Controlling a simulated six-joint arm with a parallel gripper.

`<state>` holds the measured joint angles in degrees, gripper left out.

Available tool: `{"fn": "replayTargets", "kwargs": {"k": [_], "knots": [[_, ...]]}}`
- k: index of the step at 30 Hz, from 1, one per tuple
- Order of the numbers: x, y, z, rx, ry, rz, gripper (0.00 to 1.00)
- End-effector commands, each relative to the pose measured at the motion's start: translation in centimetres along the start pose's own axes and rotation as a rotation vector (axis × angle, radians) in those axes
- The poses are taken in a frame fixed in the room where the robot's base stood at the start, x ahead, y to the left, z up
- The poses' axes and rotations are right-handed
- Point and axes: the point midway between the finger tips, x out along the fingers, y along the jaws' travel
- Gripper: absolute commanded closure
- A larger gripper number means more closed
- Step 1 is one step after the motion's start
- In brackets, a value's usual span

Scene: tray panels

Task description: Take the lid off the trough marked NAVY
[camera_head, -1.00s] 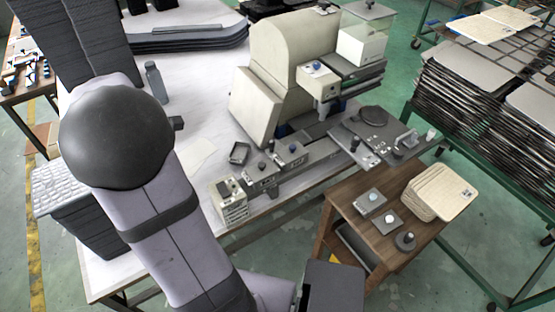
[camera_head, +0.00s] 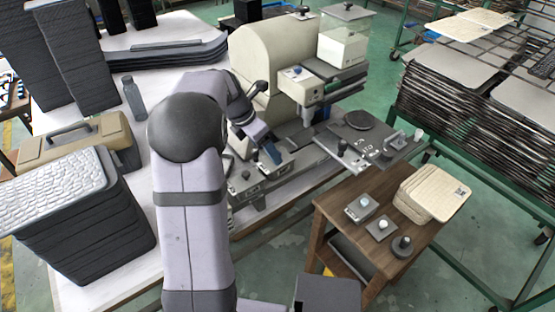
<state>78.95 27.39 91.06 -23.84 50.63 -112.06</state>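A row of small grey troughs (camera_head: 246,185) stands on the white bench, in front of the cream machine. Some have lids with small knobs. The labels are too small to read, so I cannot tell which trough is marked NAVY. My gripper (camera_head: 270,153) is over this row, pointing down and to the right, with a dark blue-grey part at its end. I cannot tell whether it touches a trough or lid, or whether its fingers are apart. My arm hides part of the row and the bench.
The cream machine (camera_head: 285,55) stands close behind the troughs. A grey plate with small parts (camera_head: 375,140) is to their right. A wooden side table (camera_head: 335,205) holds small knobbed grey pieces and stacked cards (camera_head: 432,190). A bottle (camera_head: 134,98) and tan case (camera_head: 70,142) are at left.

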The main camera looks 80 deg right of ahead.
Motion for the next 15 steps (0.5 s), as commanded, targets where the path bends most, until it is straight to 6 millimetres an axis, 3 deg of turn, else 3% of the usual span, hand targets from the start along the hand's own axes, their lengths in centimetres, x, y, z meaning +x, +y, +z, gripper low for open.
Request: {"fn": "replayTargets", "kwargs": {"k": [8, 15], "knots": [[0.9, 0.0, 0.0, 0.002, 0.001, -0.001, 0.27], [3.5, 0.1, 0.1, 0.0, 0.003, -0.002, 0.27]]}}
